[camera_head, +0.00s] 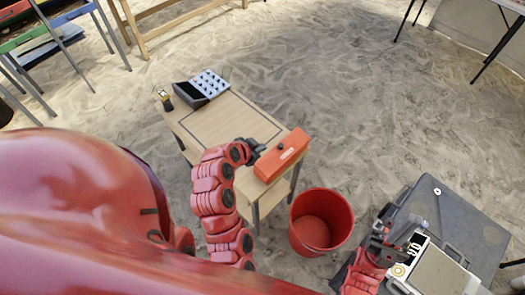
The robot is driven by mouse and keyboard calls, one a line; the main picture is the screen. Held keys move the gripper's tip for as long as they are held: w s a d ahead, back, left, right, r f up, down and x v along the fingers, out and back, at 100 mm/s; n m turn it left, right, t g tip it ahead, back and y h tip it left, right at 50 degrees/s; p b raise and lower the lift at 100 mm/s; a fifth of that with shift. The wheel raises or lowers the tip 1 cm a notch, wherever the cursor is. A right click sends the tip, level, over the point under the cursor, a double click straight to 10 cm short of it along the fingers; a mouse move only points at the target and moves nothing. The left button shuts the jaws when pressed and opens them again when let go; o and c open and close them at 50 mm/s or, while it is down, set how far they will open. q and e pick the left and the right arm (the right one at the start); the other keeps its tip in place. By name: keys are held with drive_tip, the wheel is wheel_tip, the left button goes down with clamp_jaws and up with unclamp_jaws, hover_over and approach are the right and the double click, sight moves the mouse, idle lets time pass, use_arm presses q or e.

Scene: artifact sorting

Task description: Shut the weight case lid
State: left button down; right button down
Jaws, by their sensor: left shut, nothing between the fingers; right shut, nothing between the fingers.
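A red case (282,155) with a small pale label and a dark knob sits at the right end of the wooden table. Its lid looks down over the body; whether it is fully closed is too small to tell. My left gripper (258,149) is shut and empty at the left end of the red case, very close to it; I cannot tell whether it touches. My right gripper (388,241) is shut and empty beside a white device with a dark display (414,245), far from the red case.
The wooden table (226,121) has a dark outlined area, clear in the middle. A dark case with a white-spotted panel (207,84) and a small dark-and-yellow item (164,99) stand at its far end. A red bucket (321,221) stands on the sandy floor. A grey case (463,226) is at right.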

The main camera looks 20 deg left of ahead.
use_arm(q)
drive_tip(key=p, duration=0.2)
hover_over(269, 154)
drive_tip(key=f, duration=0.6)
drive_tip(key=shift+s+d, duration=0.15)
drive_tip(key=shift+d, duration=0.15)
drive_tip(key=shift+a+f+p, duration=0.2)
drive_tip(key=shift+f+p, duration=0.3)
drive_tip(key=shift+f, duration=0.7)
drive_tip(key=shift+a+f, duration=0.15)
drive_tip(key=shift+f, duration=0.65)
drive_tip(key=f+b, duration=0.1)
drive_tip(key=b, duration=0.2)
drive_tip(key=a+n+h+b, duration=0.1)
drive_tip(key=b, duration=0.1)
drive_tip(key=shift+w+a+f+g+h+b, duration=0.15)
drive_tip(key=shift+w+f+g+h+b, duration=0.15)
drive_tip(key=shift+f+b, duration=0.1)
drive_tip(key=shift+b, duration=0.3)
drive_tip(key=shift+w+a+r, duration=0.1)
drive_tip(key=shift+r, duration=0.2)
